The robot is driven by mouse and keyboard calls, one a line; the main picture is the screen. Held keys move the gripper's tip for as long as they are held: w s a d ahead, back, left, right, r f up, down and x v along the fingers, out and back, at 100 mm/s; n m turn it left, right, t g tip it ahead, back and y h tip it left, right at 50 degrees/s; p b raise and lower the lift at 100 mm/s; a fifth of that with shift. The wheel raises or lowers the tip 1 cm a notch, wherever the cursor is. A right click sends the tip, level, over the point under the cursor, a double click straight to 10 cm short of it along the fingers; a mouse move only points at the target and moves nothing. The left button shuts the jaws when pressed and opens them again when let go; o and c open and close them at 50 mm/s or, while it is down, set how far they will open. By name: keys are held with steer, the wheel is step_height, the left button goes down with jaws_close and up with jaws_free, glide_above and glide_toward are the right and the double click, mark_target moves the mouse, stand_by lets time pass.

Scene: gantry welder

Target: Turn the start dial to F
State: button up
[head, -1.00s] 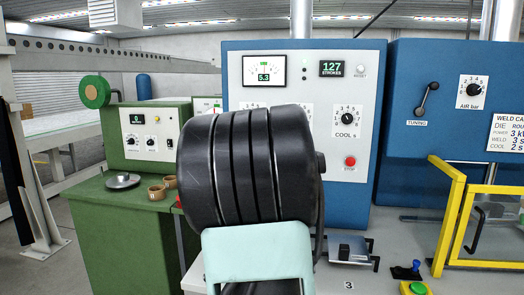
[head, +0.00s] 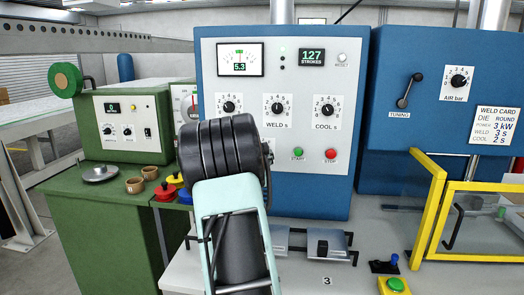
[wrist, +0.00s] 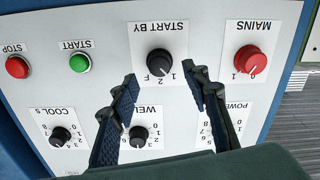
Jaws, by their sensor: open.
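The start dial (wrist: 160,63) is a black knob on a white plate labelled START BY, with marks 1, 2 and F. It appears upside down in the wrist view, near the top middle. Its pointer direction is too small to tell surely. My gripper (wrist: 160,80) is open and empty, its two dark fingertips on either side of the lower part of the dial plate, apart from the knob in the picture. In the head view my arm and black wrist cover the dial and the fingers.
The red MAINS knob (wrist: 251,60) is beside the dial. The green start button (wrist: 80,63) and red stop button (wrist: 17,67) are on its other side. The WELD dial (wrist: 139,133) and COOL dial (wrist: 61,135) are close to the fingers. A yellow guard frame (head: 430,205) stands at right.

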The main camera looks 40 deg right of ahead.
mark_target(263, 151)
steer(key=shift+p+x, duration=0.5)
steer(key=shift+x, duration=2.1)
steer(key=c, duration=1.2)
steer(key=shift+o, duration=0.2)
steer(key=shift+f+b, duration=0.1)
steer(key=shift+b, duration=0.4)
steer(key=shift+s+d+m+b, duration=0.1)
steer(key=shift+m+b, duration=7.9)
steer(key=shift+b, duration=1.4)
